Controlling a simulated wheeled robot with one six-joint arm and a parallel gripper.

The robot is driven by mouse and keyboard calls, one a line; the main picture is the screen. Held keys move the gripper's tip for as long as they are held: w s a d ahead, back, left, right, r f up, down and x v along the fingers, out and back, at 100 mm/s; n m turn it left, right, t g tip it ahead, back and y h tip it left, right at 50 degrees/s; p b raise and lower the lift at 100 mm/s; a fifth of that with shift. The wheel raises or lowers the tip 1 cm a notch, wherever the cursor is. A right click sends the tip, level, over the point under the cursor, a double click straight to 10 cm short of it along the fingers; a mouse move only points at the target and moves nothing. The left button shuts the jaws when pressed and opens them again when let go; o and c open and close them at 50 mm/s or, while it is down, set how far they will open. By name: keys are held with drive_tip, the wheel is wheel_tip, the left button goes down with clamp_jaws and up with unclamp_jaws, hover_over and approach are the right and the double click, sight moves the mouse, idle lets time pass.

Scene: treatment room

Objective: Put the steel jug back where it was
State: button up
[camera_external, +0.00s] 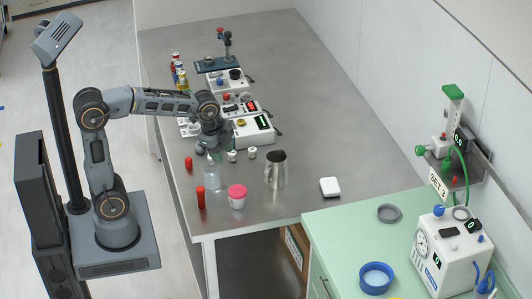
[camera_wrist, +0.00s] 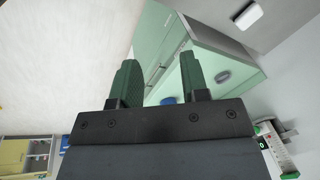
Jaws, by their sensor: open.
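The jug does not show in the wrist view.
A clear bottle (camera_external: 212,174), a pink-lidded jar (camera_external: 237,196) and red tubes (camera_external: 200,197) stand left of the jug. A white box (camera_external: 330,187) lies to its right. A green cabinet (camera_external: 340,240) adjoins the near right corner. The table's back right is clear.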

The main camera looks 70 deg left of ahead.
drive_tip(key=s+d+f+n+t, duration=0.1)
drive_tip(key=s+d+f+n, duration=0.1)
drive_tip(key=s+n, duration=0.8)
drive_tip(key=shift+s+d+n+t, duration=0.3)
drive_tip(key=shift+s+d, duration=0.45)
drive_tip(key=shift+s, duration=0.2)
